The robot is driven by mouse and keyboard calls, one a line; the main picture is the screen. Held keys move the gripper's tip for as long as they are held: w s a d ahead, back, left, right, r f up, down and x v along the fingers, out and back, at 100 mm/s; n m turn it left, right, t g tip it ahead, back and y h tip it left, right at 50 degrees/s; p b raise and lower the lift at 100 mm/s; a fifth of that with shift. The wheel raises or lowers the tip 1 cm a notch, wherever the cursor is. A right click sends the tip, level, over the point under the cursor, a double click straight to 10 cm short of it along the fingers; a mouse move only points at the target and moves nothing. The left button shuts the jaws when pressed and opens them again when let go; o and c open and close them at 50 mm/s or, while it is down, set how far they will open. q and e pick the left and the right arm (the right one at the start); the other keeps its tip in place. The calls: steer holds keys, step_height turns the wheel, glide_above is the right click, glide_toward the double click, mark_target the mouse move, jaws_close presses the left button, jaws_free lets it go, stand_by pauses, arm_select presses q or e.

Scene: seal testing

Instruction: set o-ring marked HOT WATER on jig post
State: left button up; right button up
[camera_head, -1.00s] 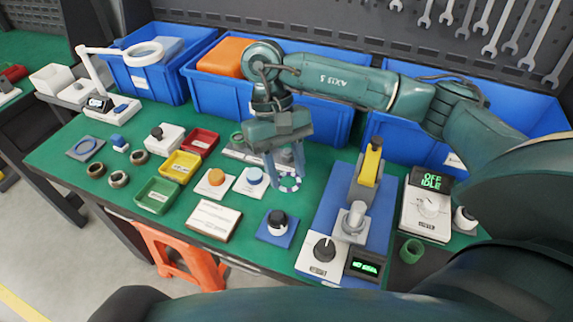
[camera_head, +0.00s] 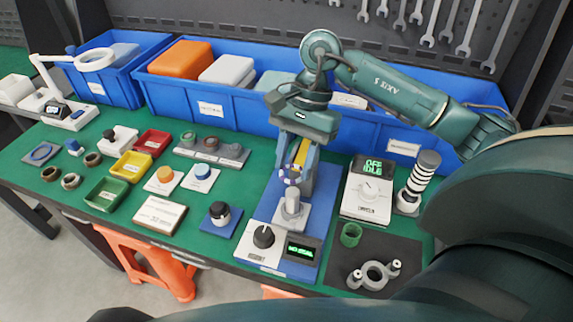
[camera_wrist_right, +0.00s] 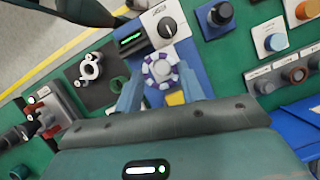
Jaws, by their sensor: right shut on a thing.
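The jig post (camera_head: 292,202), a light grey cylinder, stands upright on the blue jig base (camera_head: 318,218). In the head view the ring is at or just above the post's top; I cannot tell whether they touch. In the right wrist view the ring (camera_wrist_right: 160,71) lies between the two blue fingers, with the grey post top (camera_wrist_right: 161,68) showing through its hole. No HOT WATER marking is legible on the ring. My left gripper is not in view.
A dial box (camera_head: 263,245) and a small green-lit display (camera_head: 301,250) front the jig. An OFF/IDLE meter box (camera_head: 367,190) stands to its right, beside a striped post (camera_head: 418,181). A rack of rings (camera_head: 211,150) and coloured trays (camera_head: 131,166) lie left. Blue bins (camera_head: 205,105) line the back.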

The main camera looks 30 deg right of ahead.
mark_target(298, 166)
steer(key=shift+d+f, duration=0.1)
steer(key=shift+f+b, duration=0.45)
steer(key=shift+f, duration=0.4)
steer(key=shift+f+b, duration=0.45)
steer(key=shift+f, duration=0.65)
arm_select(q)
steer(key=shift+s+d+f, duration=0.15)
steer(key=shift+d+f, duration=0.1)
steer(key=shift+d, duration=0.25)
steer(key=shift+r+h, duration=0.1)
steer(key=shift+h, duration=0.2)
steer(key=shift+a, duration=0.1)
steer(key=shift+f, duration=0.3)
arm_select(e)
steer(key=shift+f, duration=0.1)
arm_select(q)
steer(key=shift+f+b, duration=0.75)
steer(key=shift+b, duration=0.25)
arm_select(e)
steer(key=shift+f, duration=0.75)
steer(key=o, duration=0.9)
steer(key=shift+c, duration=0.2)
